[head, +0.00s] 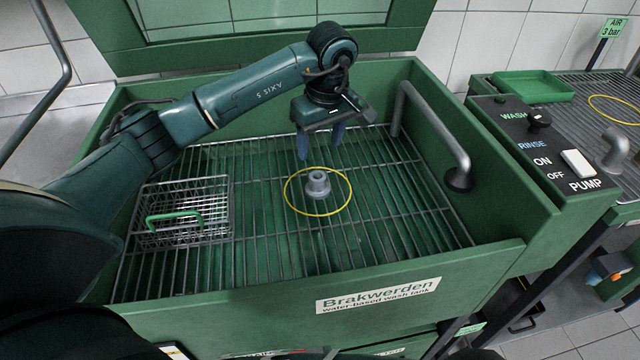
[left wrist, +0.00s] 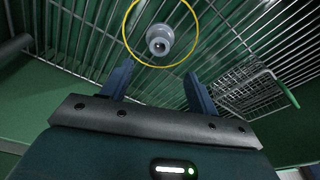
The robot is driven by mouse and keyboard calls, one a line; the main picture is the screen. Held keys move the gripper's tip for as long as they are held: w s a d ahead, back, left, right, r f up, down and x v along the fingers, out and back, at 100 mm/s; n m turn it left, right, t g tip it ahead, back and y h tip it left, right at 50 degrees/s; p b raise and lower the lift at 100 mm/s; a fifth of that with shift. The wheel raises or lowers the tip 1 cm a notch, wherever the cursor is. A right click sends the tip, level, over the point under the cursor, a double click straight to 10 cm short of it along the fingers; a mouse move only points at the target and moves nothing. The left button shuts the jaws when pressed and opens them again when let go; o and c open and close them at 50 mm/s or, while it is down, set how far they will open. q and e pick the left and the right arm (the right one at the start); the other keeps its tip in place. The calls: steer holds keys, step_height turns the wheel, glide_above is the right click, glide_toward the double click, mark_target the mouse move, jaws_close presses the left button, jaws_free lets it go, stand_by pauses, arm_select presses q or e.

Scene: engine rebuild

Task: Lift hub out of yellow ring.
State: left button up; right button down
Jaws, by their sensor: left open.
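The grey metal hub (head: 318,184) stands on the wire rack inside the thin yellow ring (head: 318,215). It also shows in the left wrist view (left wrist: 160,40), with the yellow ring (left wrist: 126,22) around it. My left gripper (head: 320,153) is open and empty, pointing down above the rack, a little behind the hub. In the left wrist view its two fingers (left wrist: 158,82) are spread wide, with the hub beyond their tips. My right gripper is not in view.
A wire basket (head: 183,237) with a green handle sits at the rack's left. A grey pipe (head: 436,130) arches at the right of the green wash tank (head: 270,325). A control panel (head: 545,150) stands further right. The rack around the ring is clear.

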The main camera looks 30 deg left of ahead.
mark_target(318, 176)
arm_select(q)
steer(key=f, duration=0.7)
steer(key=a+f, duration=0.1)
steer(key=f, duration=0.2)
steer(key=shift+w+f, duration=0.35)
steer(key=shift+w, duration=0.05)
steer(key=shift+c, duration=0.3)
steer(key=shift+r, duration=0.1)
jaws_close()
